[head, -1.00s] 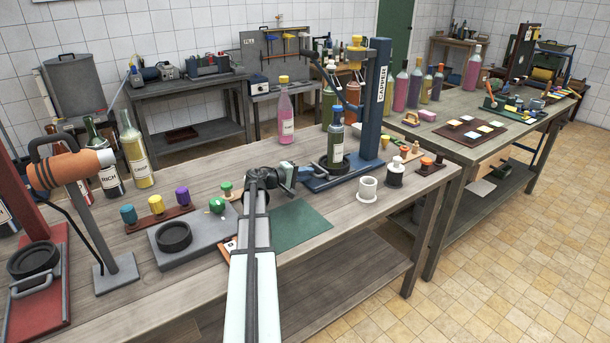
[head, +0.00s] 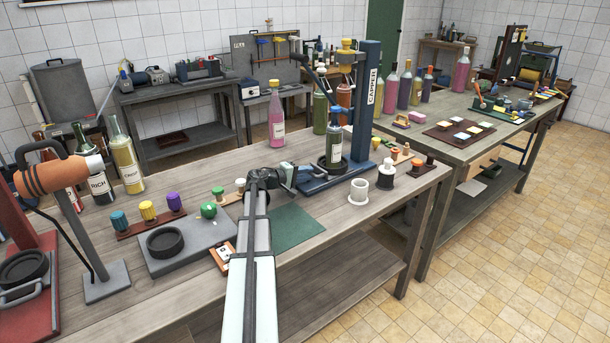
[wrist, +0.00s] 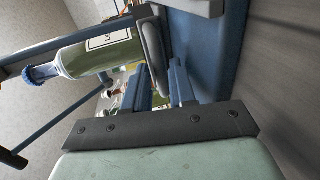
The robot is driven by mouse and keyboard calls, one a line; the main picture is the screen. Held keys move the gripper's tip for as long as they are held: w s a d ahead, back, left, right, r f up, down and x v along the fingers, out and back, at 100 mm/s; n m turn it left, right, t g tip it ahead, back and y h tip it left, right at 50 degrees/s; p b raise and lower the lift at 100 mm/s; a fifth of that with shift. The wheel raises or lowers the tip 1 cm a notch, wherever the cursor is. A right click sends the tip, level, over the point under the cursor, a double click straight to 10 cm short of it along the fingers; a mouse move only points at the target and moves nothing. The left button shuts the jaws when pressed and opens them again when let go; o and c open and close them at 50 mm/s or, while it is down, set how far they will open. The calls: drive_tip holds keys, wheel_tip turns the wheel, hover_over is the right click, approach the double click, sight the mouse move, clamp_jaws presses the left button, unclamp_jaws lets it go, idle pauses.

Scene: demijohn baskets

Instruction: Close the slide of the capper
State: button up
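The capper (head: 366,95) is a blue press with a labelled column, a lever and a long blue base (head: 325,182) on the near bench. An olive-green bottle (head: 333,145) with a blue top stands upright at a dark ring on the base. The bottle lies sideways in the wrist view (wrist: 95,52). My gripper (head: 291,180) is low at the left end of the base. In the wrist view its fingers (wrist: 160,88) look apart, close to a grey rounded piece (wrist: 152,50) beside the bottle. Whether they touch it I cannot tell.
A green mat (head: 285,228) lies in front of my gripper. A pink bottle (head: 276,120) stands behind it. A white cup (head: 358,190) and a white-and-black piece (head: 386,177) stand right of the base. A grey plate (head: 185,245) with a black ring lies to the left.

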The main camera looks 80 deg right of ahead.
drive_tip(key=v, duration=1.3)
drive_tip(key=shift+w+a+r, duration=0.1)
drive_tip(key=shift+w+a, duration=0.15)
drive_tip(key=shift+a, duration=0.05)
drive_tip(key=shift+o, duration=0.4)
